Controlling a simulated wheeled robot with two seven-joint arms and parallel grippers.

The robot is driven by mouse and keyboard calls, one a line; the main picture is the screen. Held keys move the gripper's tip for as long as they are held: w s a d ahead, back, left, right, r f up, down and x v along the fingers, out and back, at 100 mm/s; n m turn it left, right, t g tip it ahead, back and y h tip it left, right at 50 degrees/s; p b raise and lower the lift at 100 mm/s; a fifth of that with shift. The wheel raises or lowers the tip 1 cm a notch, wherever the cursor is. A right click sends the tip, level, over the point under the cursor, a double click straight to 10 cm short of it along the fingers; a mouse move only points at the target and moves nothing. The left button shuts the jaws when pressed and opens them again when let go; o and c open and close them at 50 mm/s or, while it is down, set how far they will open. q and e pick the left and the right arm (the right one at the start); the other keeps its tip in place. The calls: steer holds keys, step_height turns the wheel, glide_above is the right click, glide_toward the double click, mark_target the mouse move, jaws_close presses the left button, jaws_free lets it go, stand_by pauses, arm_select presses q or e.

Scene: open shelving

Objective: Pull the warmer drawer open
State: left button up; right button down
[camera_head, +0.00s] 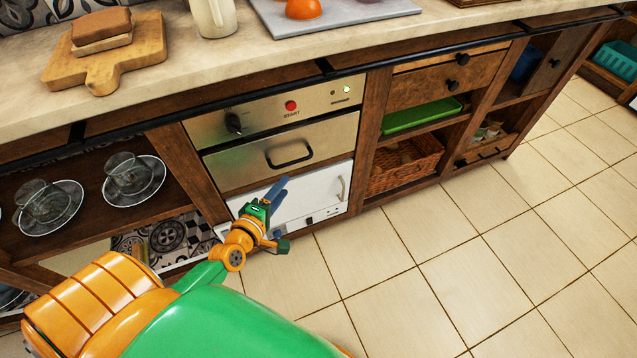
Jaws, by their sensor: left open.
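The warmer drawer (245,163) is a brushed-metal front with a black bar handle (289,154), set in the wooden counter unit. Its front looks flush, so it appears closed. Above it is a metal control panel (222,127) with a black knob, a red START button and a lit green light. My left gripper (278,190), with blue fingers, is open and empty. In the picture it is just below the handle, in front of the white appliance front, and seems apart from the handle. My right gripper is not in view.
Below the drawer is a white appliance front (322,190) with its own handle. Glass cups on saucers (135,180) stand on the open shelf at left. A wicker basket (408,168) and green tray (421,116) sit at right. The tiled floor (440,250) is clear.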

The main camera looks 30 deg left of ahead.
mark_target(293, 164)
arm_select(q)
steer(key=w, duration=0.2)
steer(key=w+r+n+t+b, duration=0.1)
steer(key=w, duration=0.2)
steer(key=w+n, duration=0.1)
steer(key=w, duration=0.2)
steer(key=shift+w+a+r, duration=0.1)
steer(key=shift+a+r, duration=0.25)
steer(key=shift+r, duration=0.05)
jaws_close()
stand_by(0.9)
